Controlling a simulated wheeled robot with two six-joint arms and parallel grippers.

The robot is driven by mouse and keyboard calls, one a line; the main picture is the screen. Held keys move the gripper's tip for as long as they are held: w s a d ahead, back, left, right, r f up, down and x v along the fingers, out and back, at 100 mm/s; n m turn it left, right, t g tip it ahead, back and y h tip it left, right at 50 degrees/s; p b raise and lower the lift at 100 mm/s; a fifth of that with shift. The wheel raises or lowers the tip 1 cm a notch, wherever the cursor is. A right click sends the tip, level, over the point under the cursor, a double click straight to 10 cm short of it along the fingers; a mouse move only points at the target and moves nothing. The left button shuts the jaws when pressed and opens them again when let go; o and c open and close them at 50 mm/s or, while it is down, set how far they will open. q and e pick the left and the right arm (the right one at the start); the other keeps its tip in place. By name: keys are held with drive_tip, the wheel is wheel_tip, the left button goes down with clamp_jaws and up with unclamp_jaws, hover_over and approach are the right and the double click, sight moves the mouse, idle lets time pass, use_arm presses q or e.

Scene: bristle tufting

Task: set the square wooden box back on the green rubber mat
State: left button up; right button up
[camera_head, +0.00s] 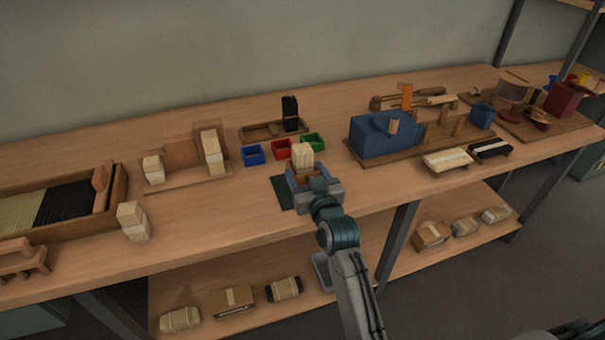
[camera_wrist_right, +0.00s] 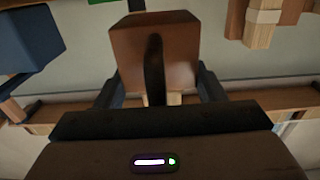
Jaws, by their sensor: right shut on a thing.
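My right gripper (camera_head: 313,180) is shut on the square wooden box (camera_head: 302,170), near the front edge of the bench. A pale block or bundle (camera_head: 302,155) shows at the top of the box. In the right wrist view the brown box (camera_wrist_right: 153,48) sits between the two dark fingers (camera_wrist_right: 157,92), with a dark strip down its near face. The dark green rubber mat (camera_head: 283,193) shows to the left of the gripper, partly hidden by the gripper. I cannot tell whether the box is clear of the bench or touching it. My left gripper is not in view.
Blue (camera_head: 253,155), red (camera_head: 281,149) and green (camera_head: 313,141) bins stand just behind the box. A large blue machine (camera_head: 383,137) on a wooden board is to the right. Pale blocks (camera_head: 133,220) stand to the left. The bench is clear between them and the mat.

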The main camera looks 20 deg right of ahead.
sight(303, 174)
drive_tip(key=shift+w, duration=1.7)
wheel_tip(303, 174, down, 2)
drive_tip(key=shift+f, duration=0.15)
drive_tip(key=shift+s+f+p, duration=0.1)
drive_tip(key=shift+f+p, duration=0.15)
drive_tip(key=shift+p, duration=0.35)
drive_tip(key=shift+f, duration=0.3)
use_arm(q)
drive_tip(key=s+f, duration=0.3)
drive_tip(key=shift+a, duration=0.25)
